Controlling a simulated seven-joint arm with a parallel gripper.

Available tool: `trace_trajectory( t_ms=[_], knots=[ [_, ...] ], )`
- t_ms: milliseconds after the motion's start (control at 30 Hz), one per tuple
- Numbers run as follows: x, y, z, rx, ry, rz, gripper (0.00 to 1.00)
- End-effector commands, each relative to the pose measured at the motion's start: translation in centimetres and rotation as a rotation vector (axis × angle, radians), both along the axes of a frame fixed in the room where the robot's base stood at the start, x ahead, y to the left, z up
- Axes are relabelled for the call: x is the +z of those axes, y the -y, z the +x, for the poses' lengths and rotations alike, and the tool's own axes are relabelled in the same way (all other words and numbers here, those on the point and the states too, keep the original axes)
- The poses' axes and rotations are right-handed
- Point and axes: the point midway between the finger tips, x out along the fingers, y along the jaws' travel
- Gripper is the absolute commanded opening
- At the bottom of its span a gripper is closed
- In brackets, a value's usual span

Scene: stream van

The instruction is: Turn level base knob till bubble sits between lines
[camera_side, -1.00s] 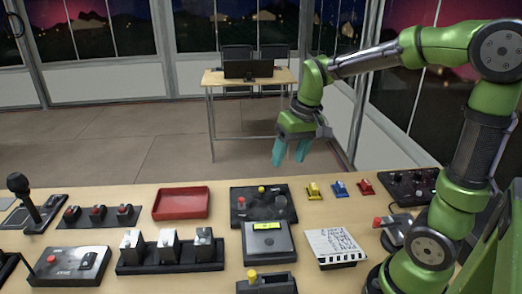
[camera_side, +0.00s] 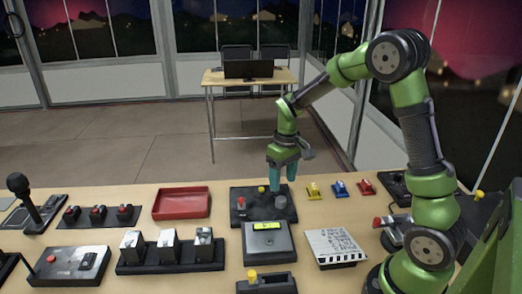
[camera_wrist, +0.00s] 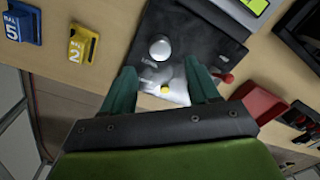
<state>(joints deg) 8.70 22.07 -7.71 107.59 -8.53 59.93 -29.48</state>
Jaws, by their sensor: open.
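A dark base panel (camera_side: 247,215) carries a grey round knob (camera_side: 281,202), a yellow button (camera_side: 262,189) and a red-topped lever (camera_side: 241,203). In the wrist view the knob (camera_wrist: 160,47) has a pale label beside it, too blurred to read surely. My gripper (camera_side: 282,186) is open and empty, its teal fingers pointing down above the panel, near the knob. In the wrist view the knob lies just beyond the fingertips, roughly centred between them. A yellow-green window (camera_side: 267,226) shows on the grey box in front; I cannot make out a bubble or lines.
Yellow, blue and red small switches (camera_side: 340,189) stand right of the panel. A red tray (camera_side: 181,203) is to its left. A white clapperboard-like slate (camera_side: 335,248) lies front right. A row of grey-topped levers (camera_side: 168,250) stands front left.

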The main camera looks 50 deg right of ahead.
Motion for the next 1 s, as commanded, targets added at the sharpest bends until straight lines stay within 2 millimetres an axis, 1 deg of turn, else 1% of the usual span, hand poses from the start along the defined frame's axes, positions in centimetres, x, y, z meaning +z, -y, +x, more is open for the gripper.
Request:
trace_trajectory(
  t_ms=[33,100,200,300,400,500,733,767,1000],
  knots=[
    [-1.2,-0.1,-0.1,-0.001,-0.005,0.002,0.6],
    [-2.6,-0.2,-0.1,-0.002,-0.005,0.002,0.6],
    [-4.2,-0.2,-0.1,-0.002,-0.004,0.002,0.6],
    [-5.4,-0.3,0.0,-0.002,-0.001,0.0,0.6],
    [-6.2,-0.3,0.0,-0.002,-0.001,0.0,0.6],
    [-6.5,-0.3,0.0,-0.003,0.0,0.001,0.6],
    [-6.5,-0.3,0.0,-0.003,0.001,0.001,0.6],
    [-6.5,-0.3,0.0,-0.003,0.001,0.0,0.58],
    [-6.5,-0.3,0.0,-0.002,0.001,0.0,0.22]
  ],
)
